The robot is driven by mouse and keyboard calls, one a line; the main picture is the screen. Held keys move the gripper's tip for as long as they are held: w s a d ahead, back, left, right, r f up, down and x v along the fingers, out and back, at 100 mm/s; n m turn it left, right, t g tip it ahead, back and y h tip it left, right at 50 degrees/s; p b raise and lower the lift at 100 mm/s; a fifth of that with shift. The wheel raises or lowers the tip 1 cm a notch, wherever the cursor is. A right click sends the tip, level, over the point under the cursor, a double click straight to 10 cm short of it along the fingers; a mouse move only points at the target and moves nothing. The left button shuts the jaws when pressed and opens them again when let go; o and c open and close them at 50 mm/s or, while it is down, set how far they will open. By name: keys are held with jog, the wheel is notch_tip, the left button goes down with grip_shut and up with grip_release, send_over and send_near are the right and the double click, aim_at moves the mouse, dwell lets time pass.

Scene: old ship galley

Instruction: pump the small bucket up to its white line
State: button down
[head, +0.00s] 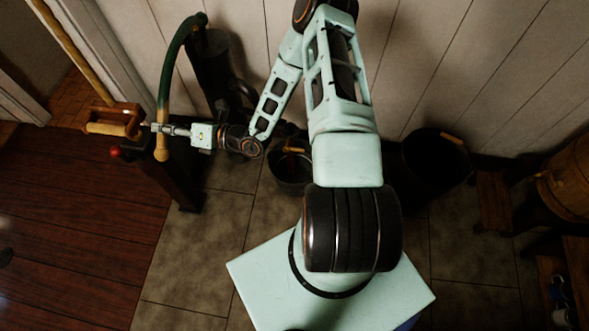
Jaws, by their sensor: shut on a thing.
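The pump (208,62) stands against the wall, dark, with a curved green lever ending in a wooden grip (162,150) that hangs down. My gripper (156,127) is shut on this pump handle, across its wooden grip. The small bucket (290,183) is dark, with a wooden grip on its bail, and sits on the tiles right of the pump, partly behind my arm. Its inside is dark. I cannot make out the white line or the water level.
A larger black bucket (436,165) stands by the wall on the right. Wooden furniture (570,180) is at the right edge. A wooden piece (112,124) and a red knob (115,152) are left of my gripper. The plank floor (70,235) at lower left is mostly clear.

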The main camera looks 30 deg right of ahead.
jog(key=w+d+f+n+b, duration=0.2)
jog(key=w+f+n+b, duration=0.1)
jog(key=f+b, duration=0.5)
jog(key=shift+d+f, duration=0.3)
jog(key=shift+f, duration=0.1)
jog(key=shift+a+r, duration=0.1)
jog(key=shift+r, duration=0.05)
